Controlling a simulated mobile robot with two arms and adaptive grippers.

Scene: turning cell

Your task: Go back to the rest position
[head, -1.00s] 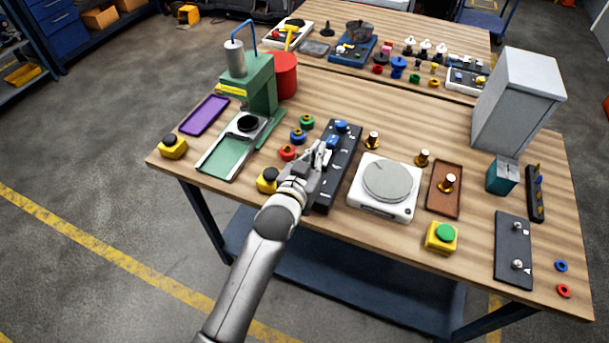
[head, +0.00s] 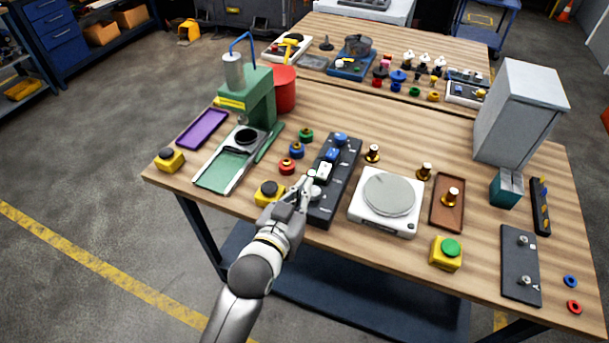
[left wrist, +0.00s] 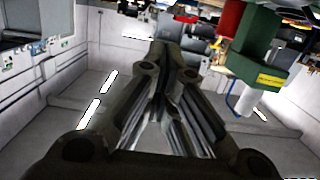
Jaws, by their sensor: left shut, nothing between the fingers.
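My left gripper (head: 308,182) is shut and empty. In the head view its fingertips are over the near left part of the black strip (head: 346,170), which bears blue and white pieces and a round grey knob. I cannot tell whether the tips touch it. In the left wrist view the fingers of the left gripper (left wrist: 172,52) come together at the tips with nothing between them. My right gripper is not in view.
A yellow box with a black button (head: 268,193) stands close left of the gripper. Open floor lies before the table.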

